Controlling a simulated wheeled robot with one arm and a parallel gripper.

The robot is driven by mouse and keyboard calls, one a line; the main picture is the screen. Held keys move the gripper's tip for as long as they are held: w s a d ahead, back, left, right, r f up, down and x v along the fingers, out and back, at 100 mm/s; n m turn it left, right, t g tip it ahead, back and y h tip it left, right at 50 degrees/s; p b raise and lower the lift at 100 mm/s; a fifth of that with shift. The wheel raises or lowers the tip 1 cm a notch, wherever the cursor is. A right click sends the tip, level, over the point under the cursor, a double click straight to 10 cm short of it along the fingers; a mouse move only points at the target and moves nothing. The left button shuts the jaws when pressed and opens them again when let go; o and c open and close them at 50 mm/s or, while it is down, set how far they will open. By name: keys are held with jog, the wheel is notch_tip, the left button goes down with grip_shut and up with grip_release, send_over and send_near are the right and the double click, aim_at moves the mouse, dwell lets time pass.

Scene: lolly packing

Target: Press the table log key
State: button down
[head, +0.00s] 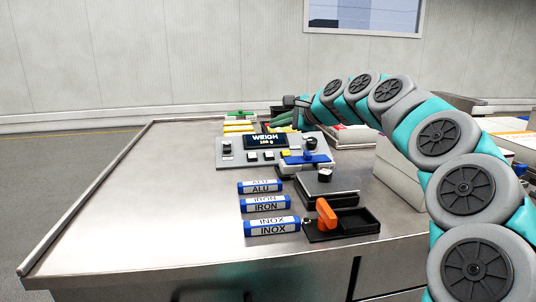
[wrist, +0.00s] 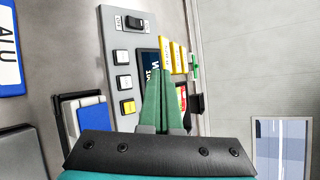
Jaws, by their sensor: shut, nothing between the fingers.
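A grey control panel (head: 232,160) stands on the steel table, with a display (head: 265,141) reading WEIGH and a gram value. A row of small keys (head: 268,155) lies along its front. In the wrist view the panel (wrist: 118,38) shows a rocker switch (wrist: 135,22) and keys, two white (wrist: 123,82) and one yellow (wrist: 128,107). Key labels are too small to read, so I cannot tell which is the log key. My gripper (head: 279,121) is shut and empty, near the panel's back right. Its green fingers (wrist: 161,75) cover part of the display in the wrist view.
Blocks marked ALU (head: 261,187), IRON (head: 265,203) and INOX (head: 271,226) lie in front of the panel. A black tray (head: 360,222) with an orange-handled item (head: 326,213) is beside them. Yellow items (head: 239,128) lie behind the panel. The table's left side is clear.

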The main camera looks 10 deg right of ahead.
aim_at(269, 154)
jog(key=shift+w+f+b, duration=0.6)
jog(key=shift+w+f, duration=0.05)
jog(key=shift+f, duration=0.65)
jog(key=shift+w+f+b, duration=0.6)
jog(key=shift+w+f, duration=0.05)
jog(key=shift+f, duration=0.7)
jog(key=shift+w+f+b, duration=0.6)
jog(key=shift+w+f, duration=0.05)
jog(key=shift+f, duration=0.65)
jog(key=shift+f, duration=0.1)
jog(key=shift+w+f, duration=0.15)
jog(key=shift+f, duration=0.1)
jog(key=shift+w+f, duration=0.1)
jog(key=shift+f, duration=0.15)
